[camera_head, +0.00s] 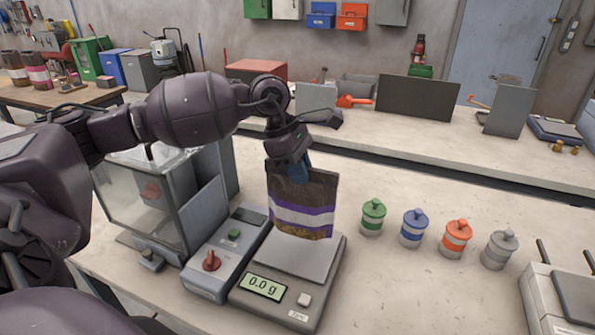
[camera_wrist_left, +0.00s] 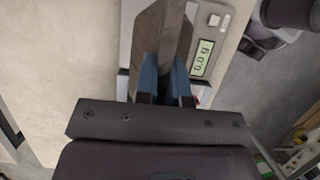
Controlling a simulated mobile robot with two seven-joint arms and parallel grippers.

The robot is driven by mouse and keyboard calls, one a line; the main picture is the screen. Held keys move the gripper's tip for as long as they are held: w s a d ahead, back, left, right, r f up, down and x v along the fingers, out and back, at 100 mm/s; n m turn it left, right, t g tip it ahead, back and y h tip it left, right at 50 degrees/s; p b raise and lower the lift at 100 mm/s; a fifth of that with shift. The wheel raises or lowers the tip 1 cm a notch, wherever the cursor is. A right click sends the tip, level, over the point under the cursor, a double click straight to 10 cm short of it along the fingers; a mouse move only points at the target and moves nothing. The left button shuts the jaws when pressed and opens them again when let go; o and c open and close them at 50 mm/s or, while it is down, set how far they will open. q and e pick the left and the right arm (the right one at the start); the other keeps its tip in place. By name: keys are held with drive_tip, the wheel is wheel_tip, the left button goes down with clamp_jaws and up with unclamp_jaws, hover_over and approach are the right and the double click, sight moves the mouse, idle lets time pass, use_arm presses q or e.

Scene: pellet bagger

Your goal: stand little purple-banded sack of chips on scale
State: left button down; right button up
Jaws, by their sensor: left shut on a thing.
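The purple-banded sack (camera_head: 302,214) is brown with white and purple bands and a clear strip of chips low down. It hangs upright over the back of the scale's plate (camera_head: 298,258). The display reads 0.0 g. My left gripper (camera_head: 291,176) is shut on the sack's top edge. In the left wrist view, the blue fingertips (camera_wrist_left: 163,85) pinch the sack (camera_wrist_left: 172,35), with the scale (camera_wrist_left: 212,30) beneath it. Whether the sack's bottom touches the plate is hard to tell. My right gripper is not in view.
A control box with a red knob (camera_head: 210,262) stands just left of the scale. Several lidded jars, the nearest green-banded (camera_head: 373,217), stand to the right. A device with a grey plate (camera_head: 570,300) is at the lower right.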

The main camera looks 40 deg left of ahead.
sight(301, 186)
use_arm(q)
drive_tip(key=shift+d+f, duration=0.1)
drive_tip(key=shift+f, duration=0.25)
drive_tip(key=shift+f+b, duration=0.45)
drive_tip(key=shift+f, duration=0.3)
drive_tip(key=shift+f+b, duration=0.5)
drive_tip(key=shift+f, duration=0.7)
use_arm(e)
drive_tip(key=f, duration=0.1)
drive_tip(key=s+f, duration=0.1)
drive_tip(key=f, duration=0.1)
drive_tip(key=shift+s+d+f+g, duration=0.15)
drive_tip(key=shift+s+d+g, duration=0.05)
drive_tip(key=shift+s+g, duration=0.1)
use_arm(q)
drive_tip(key=shift+f+b, duration=0.2)
drive_tip(key=shift+b, duration=0.15)
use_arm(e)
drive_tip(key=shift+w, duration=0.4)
